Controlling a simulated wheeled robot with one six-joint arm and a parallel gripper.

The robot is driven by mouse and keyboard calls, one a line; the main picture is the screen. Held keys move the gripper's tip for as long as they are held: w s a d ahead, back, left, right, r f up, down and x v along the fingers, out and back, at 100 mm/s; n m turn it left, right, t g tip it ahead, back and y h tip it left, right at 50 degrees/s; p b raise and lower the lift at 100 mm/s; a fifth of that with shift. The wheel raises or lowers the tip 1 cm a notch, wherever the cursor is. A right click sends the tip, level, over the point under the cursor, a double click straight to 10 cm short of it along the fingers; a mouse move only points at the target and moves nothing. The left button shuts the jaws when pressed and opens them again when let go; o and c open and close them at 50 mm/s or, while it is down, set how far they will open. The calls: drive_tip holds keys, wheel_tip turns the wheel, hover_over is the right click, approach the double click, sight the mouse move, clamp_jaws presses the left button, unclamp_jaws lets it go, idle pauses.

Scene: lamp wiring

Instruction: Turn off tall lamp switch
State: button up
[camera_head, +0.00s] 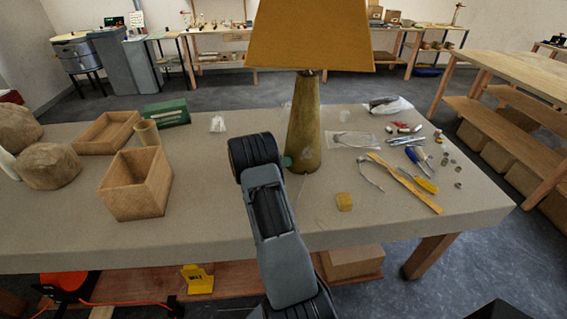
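The tall lamp has an orange-yellow shade (312,38) and a tapered wooden base (304,125). It stands upright on the table, right of the picture's middle. My arm reaches up from the bottom edge to just left of the lamp base. My gripper (285,162) is at the arm's far end, close to the lower left of the base. Only a small teal part of it shows, and my dark wrist hides the fingers. I cannot tell if it touches the lamp. No switch can be clearly made out on the lamp.
The beige table (215,225) holds an open wooden box (136,185), a tray (106,131) and a green box (166,112) at left. The front middle is mostly clear.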

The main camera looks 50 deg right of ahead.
drive_tip(key=o, duration=0.4)
drive_tip(key=b+v, duration=0.1)
drive_tip(key=v, duration=1.3)
drive_tip(key=shift+d+b, duration=0.1)
drive_tip(key=shift+b, duration=0.3)
